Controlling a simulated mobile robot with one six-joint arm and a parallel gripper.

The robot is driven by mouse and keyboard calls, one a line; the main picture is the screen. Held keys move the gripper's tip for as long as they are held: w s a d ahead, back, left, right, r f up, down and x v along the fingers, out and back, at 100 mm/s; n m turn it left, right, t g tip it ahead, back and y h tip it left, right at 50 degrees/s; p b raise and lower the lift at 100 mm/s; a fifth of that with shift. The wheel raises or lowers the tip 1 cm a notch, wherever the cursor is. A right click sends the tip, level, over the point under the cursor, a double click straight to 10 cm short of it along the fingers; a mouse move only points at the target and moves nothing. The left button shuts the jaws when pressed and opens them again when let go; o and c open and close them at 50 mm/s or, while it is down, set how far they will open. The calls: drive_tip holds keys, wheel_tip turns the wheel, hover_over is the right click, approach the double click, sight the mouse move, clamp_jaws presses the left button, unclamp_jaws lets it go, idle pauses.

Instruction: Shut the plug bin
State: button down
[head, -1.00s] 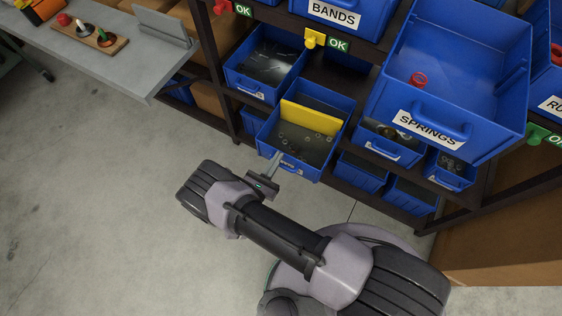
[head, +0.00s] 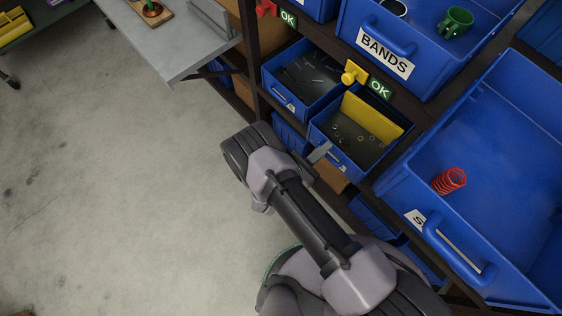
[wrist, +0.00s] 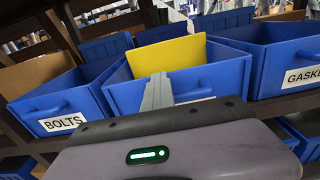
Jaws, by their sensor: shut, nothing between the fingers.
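A blue bin (head: 317,132) with an upright yellow panel (head: 373,117) and small metal parts sits on the shelf's lower row. Its front looks about level with the bin on its left. In the wrist view this bin (wrist: 120,96) stands between bins labelled BOLTS and GASKET-something. Its own label is hidden behind my fingers, so I cannot read whether it is the plug bin. My gripper (head: 321,151) is shut and empty, with its fingers at the bin's front; it also shows in the wrist view (wrist: 157,92). I cannot tell whether they touch.
A large blue bin with a red spring (head: 449,181) juts out at the right, close to my arm. The BANDS bin (head: 385,50) juts out above. The BOLTS bin (wrist: 62,108) is to the left in the wrist view. A grey table (head: 180,50) stands upper left; the floor is clear.

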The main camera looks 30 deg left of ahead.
drive_tip(key=x, duration=0.3)
drive_tip(key=shift+w+d, duration=0.1)
drive_tip(key=shift+w, duration=0.05)
drive_tip(key=shift+w+r, duration=0.1)
drive_tip(key=shift+w, duration=0.1)
drive_tip(key=shift+r, duration=0.1)
